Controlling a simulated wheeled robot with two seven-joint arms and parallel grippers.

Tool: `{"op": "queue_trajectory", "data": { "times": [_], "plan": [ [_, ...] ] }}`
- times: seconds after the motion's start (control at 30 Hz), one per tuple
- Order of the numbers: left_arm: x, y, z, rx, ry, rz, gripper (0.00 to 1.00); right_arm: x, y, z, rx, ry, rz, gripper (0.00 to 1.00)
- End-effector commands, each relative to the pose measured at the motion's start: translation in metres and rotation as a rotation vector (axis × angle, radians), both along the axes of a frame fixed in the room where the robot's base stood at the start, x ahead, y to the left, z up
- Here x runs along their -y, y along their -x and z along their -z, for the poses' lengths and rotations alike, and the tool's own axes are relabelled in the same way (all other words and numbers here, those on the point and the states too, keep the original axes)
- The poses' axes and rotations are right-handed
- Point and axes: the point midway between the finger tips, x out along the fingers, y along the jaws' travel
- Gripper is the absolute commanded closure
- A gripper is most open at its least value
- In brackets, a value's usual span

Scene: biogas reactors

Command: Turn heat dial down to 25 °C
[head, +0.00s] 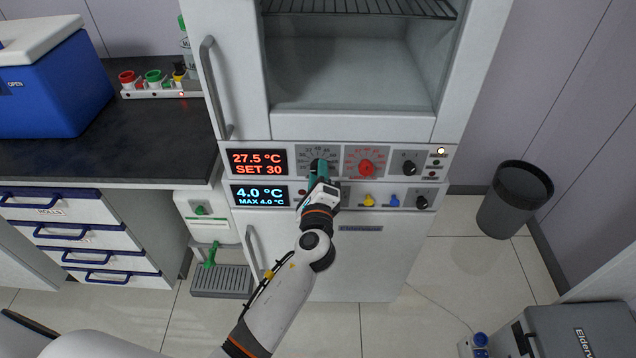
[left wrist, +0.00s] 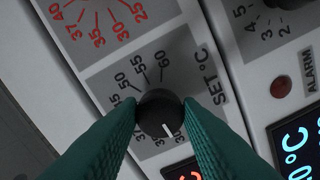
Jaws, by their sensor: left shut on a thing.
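The upper display (head: 257,162) on the cabinet's control strip reads 27.5 °C and SET 30 in red. The black heat dial (left wrist: 160,112), by a scale marked SET °C, shows in the left wrist view. Its white pointer line faces the bottom of that picture, near numbers partly hidden by my fingers. My left gripper (head: 318,170) is shut on the dial, one green finger on each side; in the head view it covers most of the dial. My right gripper is not in view.
A red dial (head: 366,168) with a red scale and a black knob (head: 409,167) sit to the right. The lower display (head: 260,195) reads 4.0 °C. A blue cool box (head: 50,90) stands on the dark counter at left. A black bin (head: 515,200) stands at right.

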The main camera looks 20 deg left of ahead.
Motion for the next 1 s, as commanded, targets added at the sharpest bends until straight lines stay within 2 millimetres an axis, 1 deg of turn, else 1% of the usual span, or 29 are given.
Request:
{"op": "queue_trajectory", "data": {
  "times": [0.03, 0.4, 0.7, 1.0],
  "plan": [
    [0.000, 0.000, 0.005, 0.013, 0.045, -0.001, 0.91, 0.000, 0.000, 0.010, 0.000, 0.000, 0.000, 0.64],
    [0.000, 0.000, 0.003, 0.092, 0.325, -0.002, 0.91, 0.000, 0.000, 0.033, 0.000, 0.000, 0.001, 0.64],
    [0.000, 0.000, 0.001, 0.125, 0.446, -0.001, 0.91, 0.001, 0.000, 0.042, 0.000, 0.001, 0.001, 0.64],
    [0.000, 0.000, 0.000, 0.135, 0.478, -0.001, 0.91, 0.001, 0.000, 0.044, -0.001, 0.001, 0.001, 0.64]
  ]
}}
